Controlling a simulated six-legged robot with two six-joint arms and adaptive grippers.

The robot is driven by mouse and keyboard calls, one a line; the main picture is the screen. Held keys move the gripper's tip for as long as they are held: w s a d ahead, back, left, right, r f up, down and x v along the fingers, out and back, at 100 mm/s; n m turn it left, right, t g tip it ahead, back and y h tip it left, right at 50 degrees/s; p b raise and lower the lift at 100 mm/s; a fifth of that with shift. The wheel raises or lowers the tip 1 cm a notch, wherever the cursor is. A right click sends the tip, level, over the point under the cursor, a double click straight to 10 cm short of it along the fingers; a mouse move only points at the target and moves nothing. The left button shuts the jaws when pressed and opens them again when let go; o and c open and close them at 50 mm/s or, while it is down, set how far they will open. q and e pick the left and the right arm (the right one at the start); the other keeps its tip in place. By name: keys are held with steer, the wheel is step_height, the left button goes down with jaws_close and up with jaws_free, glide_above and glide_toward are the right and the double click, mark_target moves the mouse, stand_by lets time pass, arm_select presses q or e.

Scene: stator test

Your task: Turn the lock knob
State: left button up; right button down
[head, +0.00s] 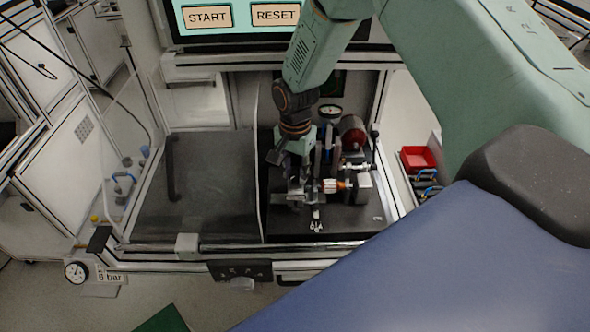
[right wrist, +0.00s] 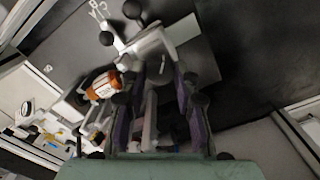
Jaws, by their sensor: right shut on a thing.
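My right gripper (head: 297,185) reaches down from above onto the test fixture in the head view. In the right wrist view my right gripper (right wrist: 158,78) has its two purple-padded fingers on either side of a grey metal part (right wrist: 150,46) of the fixture and is shut on it. I cannot tell whether this part is the lock knob. My left gripper is not in view.
The fixture stands on a dark base plate (head: 345,222). A red motor-like cylinder (head: 353,135) and a round gauge (head: 330,111) are behind it. A bare dark panel (head: 215,190) lies to the left. A red bin (head: 418,159) is at the right. START and RESET buttons (head: 207,16) show on a screen above.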

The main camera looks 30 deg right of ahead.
steer(key=shift+n, duration=0.3)
steer(key=n, duration=0.3)
steer(key=shift+r+p, duration=0.1)
steer(key=shift+p, duration=0.25)
steer(key=n, duration=0.4)
steer(key=shift+w, duration=0.1)
steer(key=n, duration=0.5)
steer(key=shift+n, duration=2.2)
steer(key=c, duration=1)
jaws_free()
